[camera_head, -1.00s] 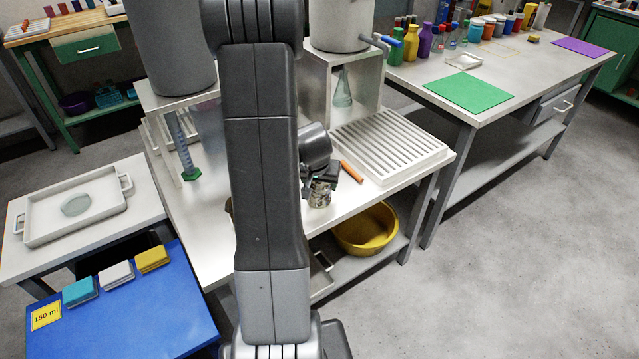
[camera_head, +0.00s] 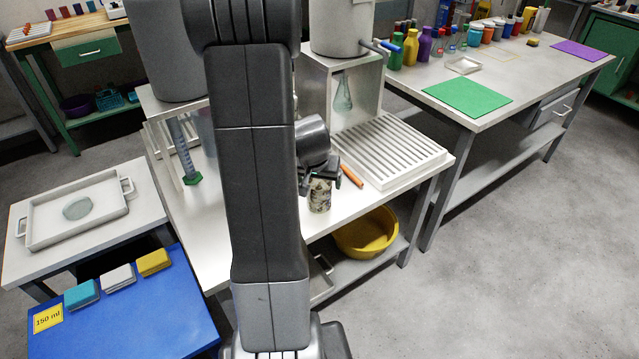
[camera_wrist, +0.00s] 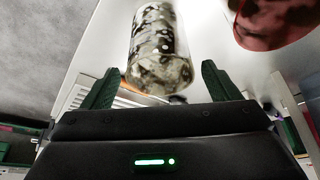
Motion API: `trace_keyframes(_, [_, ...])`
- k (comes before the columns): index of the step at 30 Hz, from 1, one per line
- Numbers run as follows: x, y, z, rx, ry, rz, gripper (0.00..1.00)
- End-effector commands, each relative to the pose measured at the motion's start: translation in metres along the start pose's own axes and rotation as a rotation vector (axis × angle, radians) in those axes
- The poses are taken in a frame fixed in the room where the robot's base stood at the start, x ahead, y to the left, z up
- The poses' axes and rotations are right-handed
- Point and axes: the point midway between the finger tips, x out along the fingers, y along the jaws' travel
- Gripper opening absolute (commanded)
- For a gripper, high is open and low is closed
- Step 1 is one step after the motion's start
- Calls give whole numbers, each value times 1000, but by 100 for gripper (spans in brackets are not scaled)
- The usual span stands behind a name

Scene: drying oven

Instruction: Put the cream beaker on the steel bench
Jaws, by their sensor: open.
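The cream beaker (camera_head: 319,196), mottled with dark patches, stands upright on the steel bench (camera_head: 285,255) near its front edge, left of the slatted rack. In the wrist view the beaker (camera_wrist: 158,50) shows ahead of my gripper (camera_wrist: 158,82), between the lines of the two green fingers. My gripper is open, and a gap shows between each finger and the beaker. In the head view my gripper (camera_head: 318,174) is just above and behind the beaker's rim. My arm hides the part of the bench to the left.
An orange stick (camera_head: 351,174) lies behind the beaker, beside the slatted white rack (camera_head: 390,148). A dark red round object (camera_wrist: 272,22) shows in the wrist view. A yellow bowl (camera_head: 366,232) sits on the shelf below. A flask (camera_head: 343,95) stands in the frame behind.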

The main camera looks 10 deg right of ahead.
Motion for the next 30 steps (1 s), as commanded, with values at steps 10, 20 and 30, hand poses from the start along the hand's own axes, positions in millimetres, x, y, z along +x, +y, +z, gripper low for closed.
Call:
trace_keyframes(10, [-60,0,-1,-1,3,-1,83])
trace_keyframes(20, [-74,0,1,0,-1,-1,83])
trace_keyframes(30, [-74,0,0,0,-1,0,83])
